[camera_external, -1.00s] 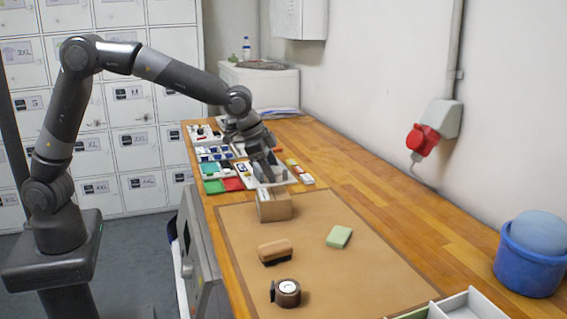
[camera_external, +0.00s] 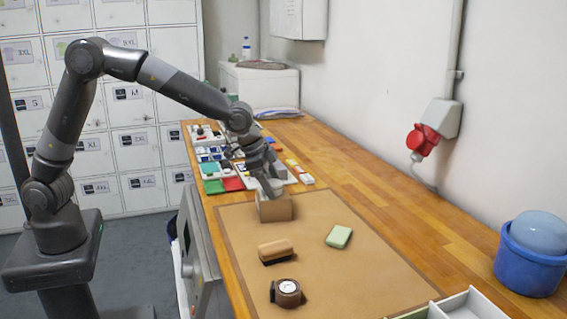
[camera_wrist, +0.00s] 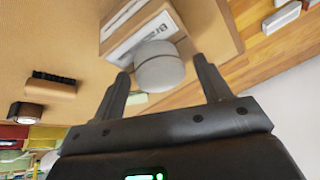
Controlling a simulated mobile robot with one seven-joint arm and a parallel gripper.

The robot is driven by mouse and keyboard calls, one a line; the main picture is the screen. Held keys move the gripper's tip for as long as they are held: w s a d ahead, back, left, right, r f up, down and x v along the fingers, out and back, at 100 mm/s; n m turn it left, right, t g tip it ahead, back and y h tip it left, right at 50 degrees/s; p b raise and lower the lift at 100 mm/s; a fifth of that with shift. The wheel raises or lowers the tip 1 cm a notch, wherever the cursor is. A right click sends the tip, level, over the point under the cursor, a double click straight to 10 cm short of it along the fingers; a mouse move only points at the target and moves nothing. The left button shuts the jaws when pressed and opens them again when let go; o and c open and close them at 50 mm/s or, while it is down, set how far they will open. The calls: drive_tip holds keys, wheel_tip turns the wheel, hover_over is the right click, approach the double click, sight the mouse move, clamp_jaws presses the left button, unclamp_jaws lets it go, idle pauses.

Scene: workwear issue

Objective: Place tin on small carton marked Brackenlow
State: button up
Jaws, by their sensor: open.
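The small carton (camera_external: 276,210) is a brown box at the far end of the brown mat. In the wrist view the carton (camera_wrist: 208,22) shows a white label with the partly covered name "Brac…". The tin (camera_wrist: 160,70) is a round, pale grey can between my fingers, overlapping the lower end of the label. Whether it rests on the carton is unclear. My gripper (camera_wrist: 162,68) is open, one finger on each side of the tin. In the external view my gripper (camera_external: 274,188) is just over the carton and hides the tin.
A brown brush (camera_external: 275,249), a green block (camera_external: 339,237) and a dark round roll (camera_external: 287,291) lie on the mat (camera_external: 350,280). Trays with small coloured items (camera_external: 222,185) stand beyond the carton. A blue bucket (camera_external: 528,262) stands at the right.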

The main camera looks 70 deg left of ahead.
drive_tip(key=d+v, duration=0.1)
drive_tip(key=v, duration=1.1)
drive_tip(key=s+a+r+n, duration=0.1)
drive_tip(key=s+a+r, duration=0.2)
drive_tip(key=s+a, duration=0.4)
drive_tip(key=s+a+r+n, duration=0.2)
drive_tip(key=s+a, duration=0.2)
drive_tip(key=s, duration=0.5)
drive_tip(key=s+a+f+n, duration=0.1)
drive_tip(key=s+a+f, duration=0.1)
drive_tip(key=s, duration=0.7)
drive_tip(key=s+a+f+n, duration=0.1)
drive_tip(key=s+a+f, duration=0.2)
drive_tip(key=s, duration=0.6)
drive_tip(key=shift+s+a+n+t+y, duration=0.3)
drive_tip(key=shift+a+n+t+y, duration=0.1)
drive_tip(key=shift+a, duration=0.2)
